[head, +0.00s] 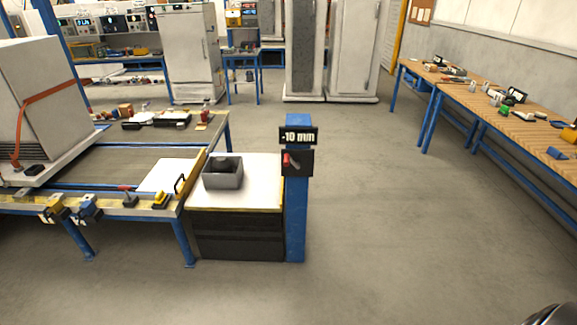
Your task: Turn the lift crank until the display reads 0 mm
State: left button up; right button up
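The display (298,136) at the top of the blue post reads -10 mm in white on black. The lift crank (292,163) sits just below it on a dark plate, and its red handle (287,159) points to the upper left. Neither gripper is in view, and nothing is touching the crank. A dark rounded part at the bottom right corner looks like a piece of my own arm.
A white-topped cabinet (262,182) with a grey bin (223,178) stands against the post's left side. A blue-framed workbench (171,206) with tools is further left. Wooden benches (471,85) line the right wall. The floor (400,220) right of the post is clear.

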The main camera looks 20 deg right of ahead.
aim_at(287, 157)
jog(key=u, duration=0.55)
jog(key=i, duration=1.3)
jog(key=z, duration=0.3)
